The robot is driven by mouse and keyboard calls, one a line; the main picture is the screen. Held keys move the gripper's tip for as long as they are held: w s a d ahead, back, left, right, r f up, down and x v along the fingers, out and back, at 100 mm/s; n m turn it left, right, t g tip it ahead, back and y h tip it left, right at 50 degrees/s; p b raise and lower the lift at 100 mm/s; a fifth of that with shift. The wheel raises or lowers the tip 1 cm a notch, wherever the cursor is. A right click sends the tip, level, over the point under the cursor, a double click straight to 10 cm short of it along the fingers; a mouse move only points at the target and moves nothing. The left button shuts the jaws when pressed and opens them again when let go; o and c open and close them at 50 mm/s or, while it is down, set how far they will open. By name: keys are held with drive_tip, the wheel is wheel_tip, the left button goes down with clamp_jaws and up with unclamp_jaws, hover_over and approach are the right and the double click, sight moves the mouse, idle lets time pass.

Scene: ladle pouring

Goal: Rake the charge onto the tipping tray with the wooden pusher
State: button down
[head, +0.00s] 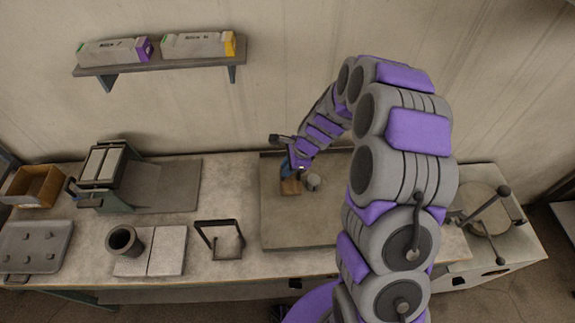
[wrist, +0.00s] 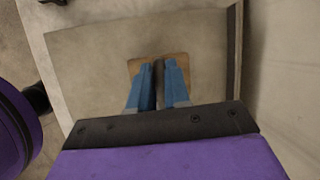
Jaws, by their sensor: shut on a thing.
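My gripper (head: 289,171) reaches down over the large grey tray (head: 295,228) in the middle of the bench. Its blue fingers are shut on the brown wooden pusher (head: 291,187), which is low over the tray's back part; I cannot tell if it touches the surface. A small grey cylinder (head: 313,181), perhaps the charge, stands close to the pusher's right. In the wrist view, the fingers (wrist: 159,68) cover the middle of the pusher (wrist: 136,68), with the tray (wrist: 90,60) beyond. The cylinder does not show there. I cannot tell which fixture is the tipping tray.
A black-handled frame (head: 220,240) stands left of the tray. Beyond it are pale slabs (head: 167,250), a dark cup (head: 124,242), a tilted grey fixture (head: 104,170) and a wooden box (head: 35,186). A round vessel (head: 485,207) stands right. A wall shelf (head: 160,66) holds two blocks.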

drive_tip(key=shift+d+f+b, duration=0.25)
drive_tip(key=shift+f+b, duration=0.35)
drive_tip(key=shift+f, duration=0.25)
drive_tip(key=shift+d+f+b, duration=0.2)
drive_tip(key=shift+f+b, duration=0.4)
drive_tip(key=shift+f, duration=0.2)
drive_tip(key=shift+d+r+b, duration=0.1)
drive_tip(key=shift+d+b, duration=0.4)
drive_tip(key=shift+d, duration=0.25)
drive_tip(key=shift+d+b, duration=1.5)
drive_tip(key=shift+d, duration=16.6)
drive_tip(key=a+r+p, duration=0.3)
drive_tip(key=r+p, duration=0.2)
drive_tip(key=r, duration=0.2)
